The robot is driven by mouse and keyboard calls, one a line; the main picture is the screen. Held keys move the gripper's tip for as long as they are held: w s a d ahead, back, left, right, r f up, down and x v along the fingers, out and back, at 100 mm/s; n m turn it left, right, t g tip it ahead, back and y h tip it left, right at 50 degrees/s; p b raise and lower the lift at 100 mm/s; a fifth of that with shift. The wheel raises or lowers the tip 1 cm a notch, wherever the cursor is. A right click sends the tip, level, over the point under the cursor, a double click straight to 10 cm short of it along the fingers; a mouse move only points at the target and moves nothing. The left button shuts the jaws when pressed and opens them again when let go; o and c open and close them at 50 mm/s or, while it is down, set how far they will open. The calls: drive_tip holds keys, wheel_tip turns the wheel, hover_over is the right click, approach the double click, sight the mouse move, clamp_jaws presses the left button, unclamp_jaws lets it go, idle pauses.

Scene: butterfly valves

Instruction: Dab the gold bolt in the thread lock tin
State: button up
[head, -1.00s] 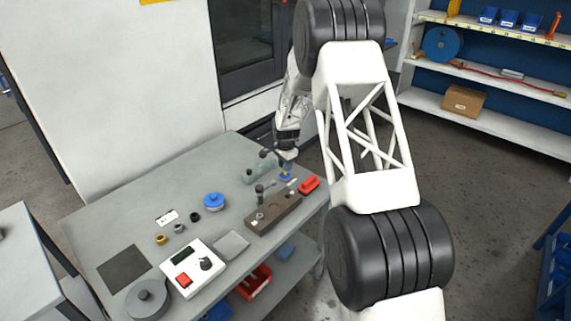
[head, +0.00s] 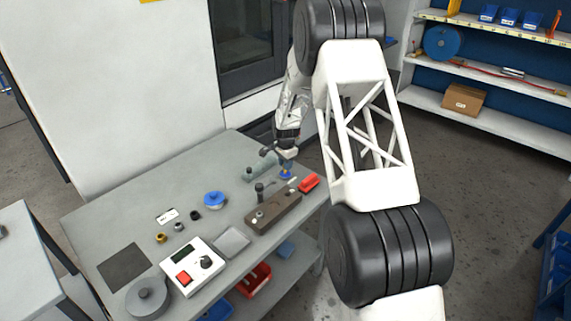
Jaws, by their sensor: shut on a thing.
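My gripper (head: 287,161) is at the far right end of the workbench, pointing down. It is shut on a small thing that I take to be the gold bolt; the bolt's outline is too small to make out. Right under the fingertips is a small blue round thing (head: 286,175), seemingly the thread lock tin. I cannot tell whether the bolt's end touches what is inside it.
On the bench (head: 110,222), a brown fixture block (head: 275,212) stands just in front, a red item (head: 309,182) to the right and a grey-green valve body (head: 255,172) to the left. A blue round part (head: 214,200), small rings and a control box (head: 193,263) lie further left.

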drive_tip(key=shift+s+f, duration=0.1)
drive_tip(key=shift+f, duration=0.5)
idle(1.7)
drive_tip(key=shift+r, duration=0.15)
drive_tip(key=shift+r, duration=3.5)
drive_tip(key=shift+d, duration=0.1)
drive_tip(key=s+d+n, duration=0.3)
drive_tip(key=d+n, duration=0.5)
drive_tip(key=d, duration=0.3)
drive_tip(key=shift+s+d+r, duration=0.15)
drive_tip(key=shift+s+r, duration=0.15)
drive_tip(key=shift+r, duration=0.1)
